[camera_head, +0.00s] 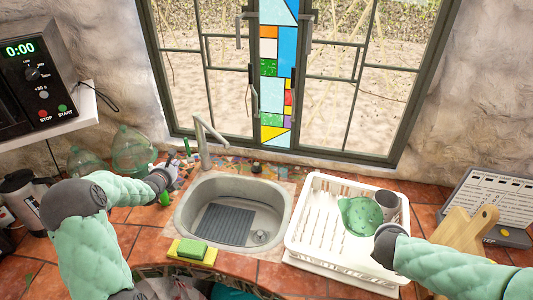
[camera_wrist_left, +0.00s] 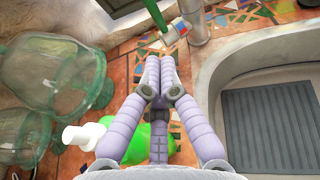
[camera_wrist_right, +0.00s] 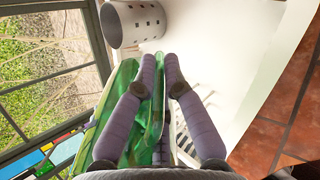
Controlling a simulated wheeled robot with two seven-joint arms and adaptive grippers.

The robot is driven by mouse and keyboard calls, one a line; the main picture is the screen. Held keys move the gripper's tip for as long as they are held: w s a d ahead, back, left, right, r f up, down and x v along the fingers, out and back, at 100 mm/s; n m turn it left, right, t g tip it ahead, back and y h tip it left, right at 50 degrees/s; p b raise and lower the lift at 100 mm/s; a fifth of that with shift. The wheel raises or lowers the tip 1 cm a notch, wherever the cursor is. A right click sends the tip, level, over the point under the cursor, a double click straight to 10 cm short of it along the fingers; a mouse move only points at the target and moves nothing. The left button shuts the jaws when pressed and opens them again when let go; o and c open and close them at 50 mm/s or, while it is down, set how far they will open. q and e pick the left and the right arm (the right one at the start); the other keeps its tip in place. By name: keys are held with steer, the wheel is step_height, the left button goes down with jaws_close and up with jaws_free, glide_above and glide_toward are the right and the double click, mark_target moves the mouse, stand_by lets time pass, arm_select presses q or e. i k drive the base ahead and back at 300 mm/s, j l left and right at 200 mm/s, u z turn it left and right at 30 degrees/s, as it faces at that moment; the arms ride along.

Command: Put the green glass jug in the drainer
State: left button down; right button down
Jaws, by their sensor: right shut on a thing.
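The green glass jug (camera_head: 358,215) is over the right part of the white drainer (camera_head: 322,252) in the head view. I cannot tell whether it rests on the rack. My right gripper (camera_head: 376,226) is shut on the jug; its green glass (camera_wrist_right: 130,85) shows between and beside the fingers (camera_wrist_right: 160,75) in the right wrist view. The arm hides part of the jug. My left gripper (camera_head: 176,174) is left of the sink, fingers together and empty in the left wrist view (camera_wrist_left: 159,72), above a green bottle with a white top (camera_wrist_left: 125,140).
A grey perforated cup (camera_head: 386,203) stands at the drainer's right back corner. The sink (camera_head: 232,188) lies between my arms. A sponge (camera_head: 192,249) is at its front edge. Large green glass bottles (camera_head: 131,148) stand at left. Wooden boards (camera_head: 466,232) lean at right.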

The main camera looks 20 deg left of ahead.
mark_target(364, 261)
steer(key=k+l, duration=0.2)
steer(key=k, duration=0.3)
steer(key=k+l, duration=0.2)
steer(key=k, duration=0.25)
